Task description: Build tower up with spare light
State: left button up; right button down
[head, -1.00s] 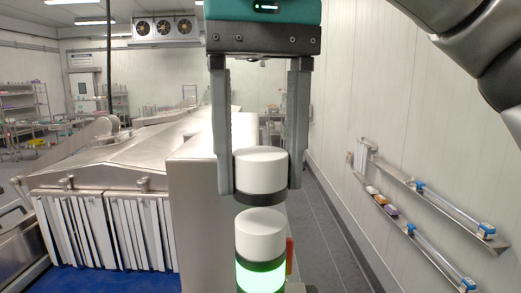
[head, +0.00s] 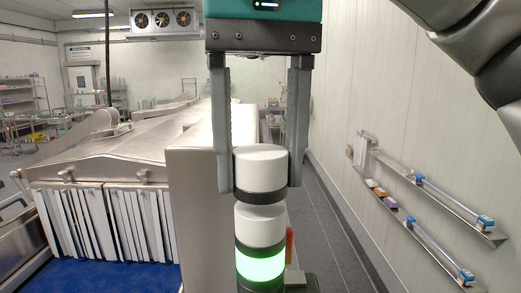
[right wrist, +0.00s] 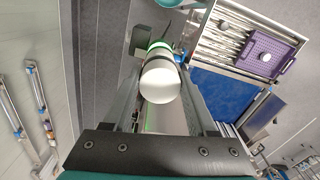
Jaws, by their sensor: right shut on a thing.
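My right gripper (head: 262,186) hangs from above and is shut on a spare light (head: 260,168), a white cylinder with a dark ring at its base. It holds the light upright. Directly below stands the light tower (head: 259,228), with a white segment on top and a lit green segment (head: 260,265) under it. The held light's base is at or just above the tower's top; I cannot tell whether they touch. In the right wrist view the white light (right wrist: 160,86) lies between the fingers, with green glow behind it. My left gripper is not in view.
A steel conveyor tunnel (head: 120,160) with white strip curtains and a blue belt (head: 100,276) is at left. A wall with sloped shelves (head: 430,195) is at right. A purple crate (right wrist: 262,52) shows in the right wrist view. The floor aisle between is clear.

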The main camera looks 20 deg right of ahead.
aim_at(260, 151)
jog(key=shift+f+b, duration=0.45)
jog(key=shift+f, duration=0.25)
jog(key=shift+c, duration=0.6)
grip_release()
notch_tip(260, 151, up, 6)
jog(key=shift+r+p, duration=0.2)
jog(key=shift+p, duration=0.5)
jog(key=shift+r, duration=2.85)
